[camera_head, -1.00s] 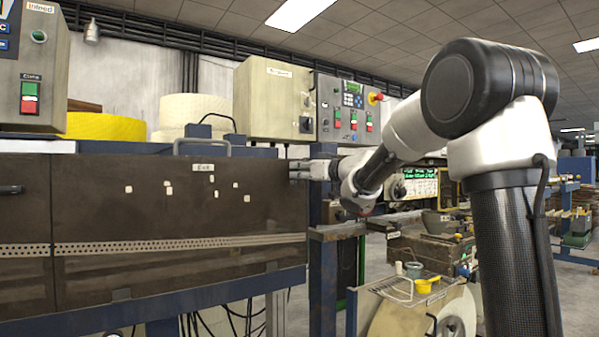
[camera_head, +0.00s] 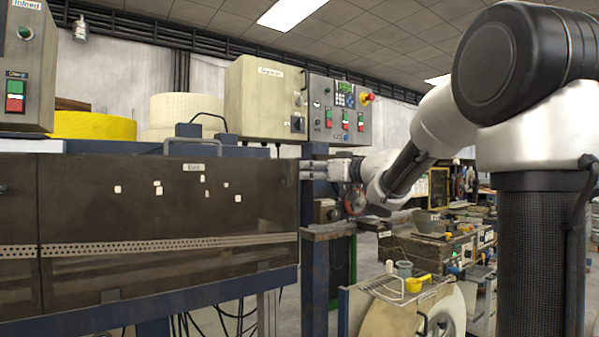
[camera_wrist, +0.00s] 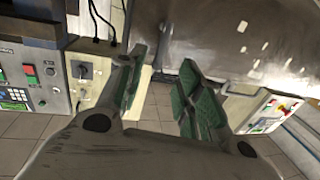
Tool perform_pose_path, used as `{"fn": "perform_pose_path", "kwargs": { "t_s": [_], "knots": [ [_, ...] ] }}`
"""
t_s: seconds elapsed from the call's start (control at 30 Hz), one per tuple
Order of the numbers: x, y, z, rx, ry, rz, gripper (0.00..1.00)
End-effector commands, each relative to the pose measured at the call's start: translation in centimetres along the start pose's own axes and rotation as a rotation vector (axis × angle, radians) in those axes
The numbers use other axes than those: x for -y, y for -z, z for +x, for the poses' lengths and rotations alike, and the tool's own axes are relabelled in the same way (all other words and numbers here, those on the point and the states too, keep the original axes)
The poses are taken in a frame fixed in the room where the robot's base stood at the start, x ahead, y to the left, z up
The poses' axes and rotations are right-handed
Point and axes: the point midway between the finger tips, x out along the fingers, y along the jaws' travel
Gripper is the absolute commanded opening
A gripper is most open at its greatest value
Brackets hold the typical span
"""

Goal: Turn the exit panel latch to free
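The exit panel (camera_head: 200,215) is a large dark brown sheet with a small "Exit" label (camera_head: 193,167); it appears shut. In the wrist view its dark face (camera_wrist: 225,35) fills the upper right. My gripper (camera_head: 308,170) is level with the panel's right edge in the head view. In the wrist view my gripper (camera_wrist: 155,75) has its two green-padded fingers apart, with nothing held between them. A narrow grey bar (camera_wrist: 164,38) shows beyond the gap between the fingertips; it may be the latch, but I cannot tell its turn or whether a finger touches it.
A beige control box (camera_head: 264,98) and a grey button panel (camera_head: 341,110) stand above the panel's right end. A blue post (camera_head: 315,250) stands right of the panel. A wire rack (camera_head: 395,287) with a yellow scoop (camera_head: 417,284) is lower right.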

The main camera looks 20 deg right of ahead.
Motion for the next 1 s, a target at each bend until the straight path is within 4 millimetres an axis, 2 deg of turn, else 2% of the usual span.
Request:
{"fn": "perform_pose_path", "kwargs": {
  "t_s": [0.1,0.2,0.77,0.87,0.97,1.0],
  "knots": [
    [-0.1,0.0,-1.8,-0.001,-0.002,-0.001,0.35],
    [-0.1,0.0,-2.6,0.001,-0.001,-0.001,0.35],
    [-0.1,-0.1,-2.9,0.004,-0.003,-0.026,0.35],
    [-2.5,-1.5,-3.1,0.066,-0.099,-0.097,0.35],
    [-7.3,-5.0,-5.0,0.193,-0.29,-0.137,0.35],
    [-9.2,-6.9,-6.6,0.263,-0.377,-0.142,0.35]
  ]
}}
